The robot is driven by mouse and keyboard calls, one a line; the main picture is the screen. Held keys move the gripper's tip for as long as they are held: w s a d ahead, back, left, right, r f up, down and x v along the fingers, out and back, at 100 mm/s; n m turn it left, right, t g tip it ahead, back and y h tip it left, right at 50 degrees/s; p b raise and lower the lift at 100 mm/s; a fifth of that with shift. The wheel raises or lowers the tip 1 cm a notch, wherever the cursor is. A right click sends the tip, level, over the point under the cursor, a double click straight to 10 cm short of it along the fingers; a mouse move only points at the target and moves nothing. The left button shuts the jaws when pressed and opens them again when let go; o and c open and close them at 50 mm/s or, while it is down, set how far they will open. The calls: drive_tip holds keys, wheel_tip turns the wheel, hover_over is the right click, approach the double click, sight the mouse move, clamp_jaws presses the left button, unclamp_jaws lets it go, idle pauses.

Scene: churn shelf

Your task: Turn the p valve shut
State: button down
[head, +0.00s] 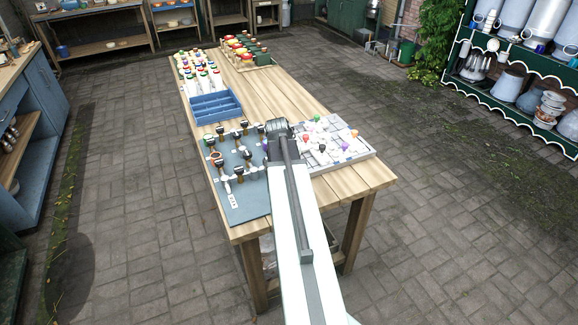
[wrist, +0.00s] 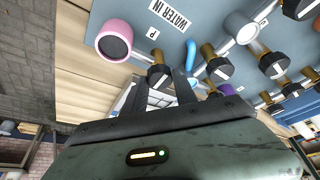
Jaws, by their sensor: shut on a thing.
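The p valve's black knob (wrist: 160,76), with a white line across it, sits on a brass stem in the wrist view. A small white tag (wrist: 153,33), apparently reading P, is beside it on the blue-grey valve panel (wrist: 188,20). My gripper (wrist: 163,92) has its two dark fingers on either side of this knob and is shut on it. In the head view, my gripper (head: 280,152) is over the right side of the panel (head: 248,203) and hides part of it. The p valve cannot be told apart there.
Several similar black-knobbed valves stand close by, one (wrist: 219,69) just right of my gripper. A grey tray (head: 357,149) of coloured knobs and a blue crate (head: 239,113) share the table.

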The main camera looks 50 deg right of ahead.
idle(0.6)
drive_tip(key=c, duration=1)
unclamp_jaws()
drive_tip(key=p+v, duration=0.7)
drive_tip(key=shift+r, duration=0.35)
drive_tip(key=shift+a, duration=0.1)
